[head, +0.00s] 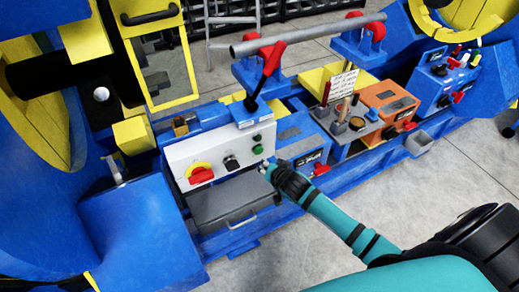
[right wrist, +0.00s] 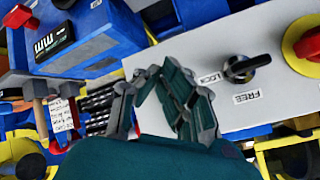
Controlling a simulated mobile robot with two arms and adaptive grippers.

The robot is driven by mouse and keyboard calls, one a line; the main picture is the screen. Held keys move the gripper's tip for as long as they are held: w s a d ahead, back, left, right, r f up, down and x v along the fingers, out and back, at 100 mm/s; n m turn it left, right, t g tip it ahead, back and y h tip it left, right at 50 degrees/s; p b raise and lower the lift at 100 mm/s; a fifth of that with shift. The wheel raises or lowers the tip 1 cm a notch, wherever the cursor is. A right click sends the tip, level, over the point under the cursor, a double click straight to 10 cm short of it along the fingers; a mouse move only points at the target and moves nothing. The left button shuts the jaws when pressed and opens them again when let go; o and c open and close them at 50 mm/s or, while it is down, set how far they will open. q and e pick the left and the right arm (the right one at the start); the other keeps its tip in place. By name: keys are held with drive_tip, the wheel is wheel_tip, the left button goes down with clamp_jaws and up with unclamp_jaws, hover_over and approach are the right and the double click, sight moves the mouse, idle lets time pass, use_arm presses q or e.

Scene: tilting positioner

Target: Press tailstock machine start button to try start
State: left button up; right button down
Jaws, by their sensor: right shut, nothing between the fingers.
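The pale control panel (head: 215,160) sits on the blue tailstock machine. It carries a green button (head: 257,149) at its right end, a smaller dark button above it, a black selector knob (head: 231,162) and a red switch on a yellow ring (head: 200,173). My right gripper (head: 267,167) is shut and empty, its tips just below the green button near the panel's right edge; I cannot tell whether they touch. In the right wrist view the fingers (right wrist: 160,78) overlap the panel (right wrist: 220,45), beside the LOCK/FREE selector (right wrist: 240,68). No green button shows there. My left gripper is not in view.
A grey box (head: 232,200) sits below the panel. A red-handled lever (head: 268,62) rises above it. An orange unit (head: 388,101) and a paper sign (head: 342,86) stand to the right. Grey floor lies clear at front.

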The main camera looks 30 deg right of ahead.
drive_tip(key=s+p, duration=0.1)
drive_tip(key=s, duration=0.2)
idle(0.9)
drive_tip(key=s+f+n+g, duration=0.2)
drive_tip(key=s+f, duration=0.6)
drive_tip(key=f, duration=0.4)
drive_tip(key=s+f+n+g, duration=0.3)
drive_tip(key=s+f, duration=0.5)
drive_tip(key=f, duration=0.3)
drive_tip(key=s+a+f+n+g, duration=0.1)
drive_tip(key=s+f, duration=0.3)
drive_tip(key=s, duration=0.5)
drive_tip(key=s+a+f+n+g, duration=0.1)
drive_tip(key=s+f, duration=0.3)
drive_tip(key=s, duration=0.5)
drive_tip(key=s+a+f+n+g, duration=0.1)
drive_tip(key=s+f+n+g, duration=0.1)
drive_tip(key=s+f, duration=0.3)
drive_tip(key=s+n, duration=0.1)
drive_tip(key=s, duration=0.3)
drive_tip(key=shift+s+a+g+y, duration=0.25)
drive_tip(key=shift+s+g+y, duration=0.05)
drive_tip(key=shift+s, duration=0.05)
